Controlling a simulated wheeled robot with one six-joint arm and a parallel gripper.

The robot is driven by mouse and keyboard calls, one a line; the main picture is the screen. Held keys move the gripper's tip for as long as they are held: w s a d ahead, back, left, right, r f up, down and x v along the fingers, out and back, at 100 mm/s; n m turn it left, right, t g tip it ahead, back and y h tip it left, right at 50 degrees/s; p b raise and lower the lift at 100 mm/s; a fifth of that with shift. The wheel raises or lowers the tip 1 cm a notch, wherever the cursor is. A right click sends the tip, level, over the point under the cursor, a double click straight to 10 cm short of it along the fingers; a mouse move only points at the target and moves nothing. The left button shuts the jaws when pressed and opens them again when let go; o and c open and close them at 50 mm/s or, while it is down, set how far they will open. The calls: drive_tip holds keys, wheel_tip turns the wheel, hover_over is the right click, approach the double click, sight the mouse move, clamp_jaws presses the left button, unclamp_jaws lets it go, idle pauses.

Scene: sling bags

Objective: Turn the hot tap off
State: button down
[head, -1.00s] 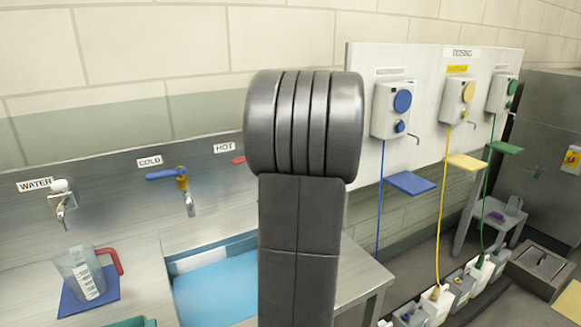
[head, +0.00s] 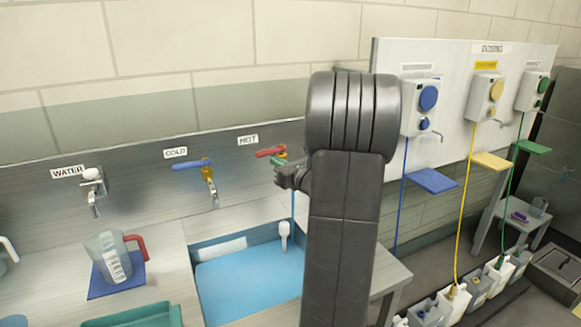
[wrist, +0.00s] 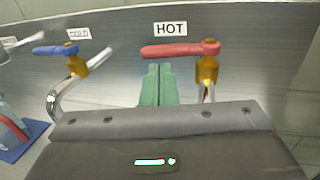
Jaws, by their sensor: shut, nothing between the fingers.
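The hot tap has a red lever (head: 270,152) on a brass body, under a HOT label. The lever points left, roughly level along the back panel. In the wrist view the red lever (wrist: 178,49) spans from centre to right, and the brass body (wrist: 207,70) is at its right end. My gripper (wrist: 158,72) has green fingers, shut and empty, with tips just below the lever in that view; I cannot tell whether they touch it. In the head view my gripper (head: 279,163) is close by the hot tap, and my arm hides the area to its right. The hot spout is mostly hidden.
The cold tap (head: 208,172) with a blue lever is left of the hot tap. A blue-bottomed sink (head: 245,275) lies below. A jug (head: 110,258) stands on a blue mat under the WATER tap (head: 93,185). A dosing board (head: 385,75) is at right.

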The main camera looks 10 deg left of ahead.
sight(263, 156)
drive_tip(key=shift+p+x, duration=0.3)
drive_tip(key=shift+x, duration=1.4)
drive_tip(key=shift+w+a+b, duration=0.3)
drive_tip(key=shift+a+b, duration=0.6)
